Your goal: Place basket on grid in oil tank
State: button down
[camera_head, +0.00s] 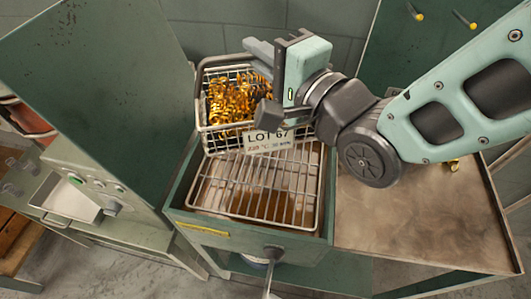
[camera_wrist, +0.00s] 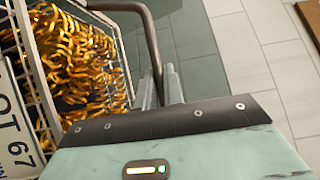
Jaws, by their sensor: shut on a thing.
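The wire basket (camera_head: 202,97) is full of coiled golden springs (camera_head: 235,97) and carries a "LOT 67" tag (camera_head: 268,139). It is above the far part of the wire grid (camera_head: 255,190) in the green oil tank (camera_head: 183,226). I cannot tell whether its underside touches the grid. My gripper (camera_head: 262,80) is at the basket's right side. In the wrist view my fingers (camera_wrist: 160,88) are shut on the basket's grey handle bar (camera_wrist: 152,35), and the basket with its springs (camera_wrist: 80,60) is at the left. Brown oil shows under the grid.
A metal tray bench (camera_head: 420,215) adjoins the tank on the right, with small golden pieces (camera_head: 453,165) near my arm. A tall green panel (camera_head: 100,90) and a control box (camera_head: 90,185) stand left. A lever (camera_head: 272,258) sticks out at the tank's front.

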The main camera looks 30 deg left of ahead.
aim_at(257, 91)
jog(key=f+b, duration=0.4)
jog(key=f, duration=0.1)
jog(key=f+b, duration=0.1)
jog(key=f, duration=0.1)
jog(key=shift+w+a+f+b, duration=0.2)
jog(key=shift+a+b, duration=0.1)
jog(key=shift+b, duration=0.1)
notch_tip(257, 91, down, 10)
jog(key=shift+f, duration=0.1)
jog(key=c, duration=1.5)
grip_release()
jog(key=shift+s, duration=0.1)
